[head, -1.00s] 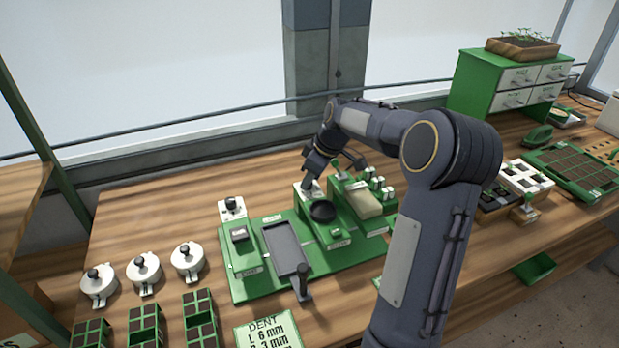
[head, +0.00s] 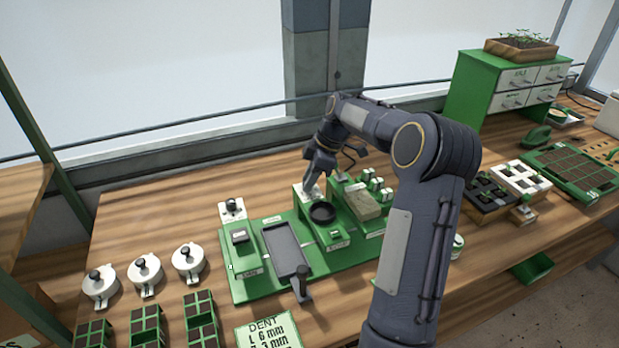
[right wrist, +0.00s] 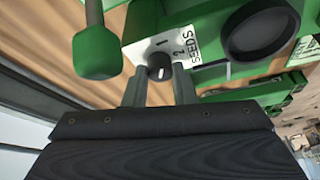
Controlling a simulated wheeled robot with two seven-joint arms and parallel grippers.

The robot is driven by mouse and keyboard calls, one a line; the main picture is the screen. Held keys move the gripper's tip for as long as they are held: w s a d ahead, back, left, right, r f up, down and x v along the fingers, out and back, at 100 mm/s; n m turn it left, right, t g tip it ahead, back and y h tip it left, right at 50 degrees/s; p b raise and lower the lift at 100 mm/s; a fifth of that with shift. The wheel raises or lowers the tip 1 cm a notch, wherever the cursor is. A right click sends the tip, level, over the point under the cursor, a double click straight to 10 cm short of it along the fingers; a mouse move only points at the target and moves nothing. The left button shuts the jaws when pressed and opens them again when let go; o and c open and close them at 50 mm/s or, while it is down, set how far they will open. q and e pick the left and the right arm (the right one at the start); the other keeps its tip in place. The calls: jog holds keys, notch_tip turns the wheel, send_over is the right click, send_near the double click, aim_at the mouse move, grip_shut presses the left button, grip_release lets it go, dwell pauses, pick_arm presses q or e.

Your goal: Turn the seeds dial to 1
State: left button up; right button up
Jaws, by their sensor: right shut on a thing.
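The seeds dial (right wrist: 159,66) is a small dark knob on a white plate (right wrist: 141,50) marked 1, 2 and SEEDS. In the right wrist view the two fingers of my right gripper (right wrist: 158,84) are at either side of the knob, shut on it. A pale mark shows on the knob, but I cannot tell for sure which number it points to. In the head view my right gripper (head: 313,182) reaches down to the white plate (head: 306,195) behind the round black bowl (head: 323,212) and hides the knob. My left gripper is not in view.
A green post with a rounded end (right wrist: 95,52) stands close beside the fingers in the right wrist view. Another white plate with a dark knob (head: 232,207) stands to the left on the green station (head: 262,290). White lidded pots (head: 145,272) are farther left.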

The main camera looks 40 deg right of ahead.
jog(key=o, duration=1)
jog(key=shift+r, duration=0.1)
jog(key=v, duration=0.7)
jog(key=shift+r, duration=0.35)
jog(key=shift+s+d, duration=0.1)
jog(key=shift+s, duration=0.05)
